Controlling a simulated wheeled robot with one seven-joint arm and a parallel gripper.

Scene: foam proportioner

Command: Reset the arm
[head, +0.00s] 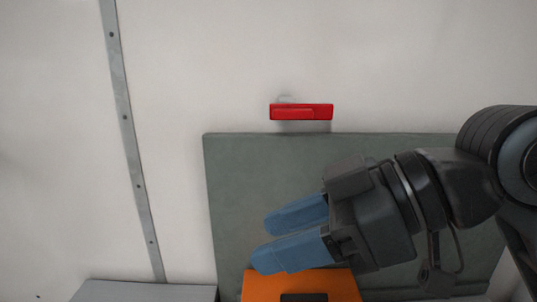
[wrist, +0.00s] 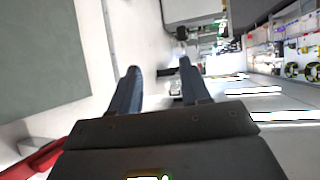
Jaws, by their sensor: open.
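My gripper (head: 268,240) has two blue fingers and reaches leftward from the right side of the head view, in front of a grey-green panel. Its fingers are apart with nothing between them. In the wrist view my gripper (wrist: 160,75) also shows open and empty, with floor and distant shelving beyond the fingertips. A red handle (head: 301,112) sits on the white wall above the panel, apart from my gripper. In the wrist view a red part (wrist: 35,160) shows at the lower left, partly cut off by the frame.
The grey-green panel (head: 240,190) lies behind my arm. A metal strip (head: 128,130) runs down the wall. Shelves with goods (wrist: 295,45) stand far right in the wrist view.

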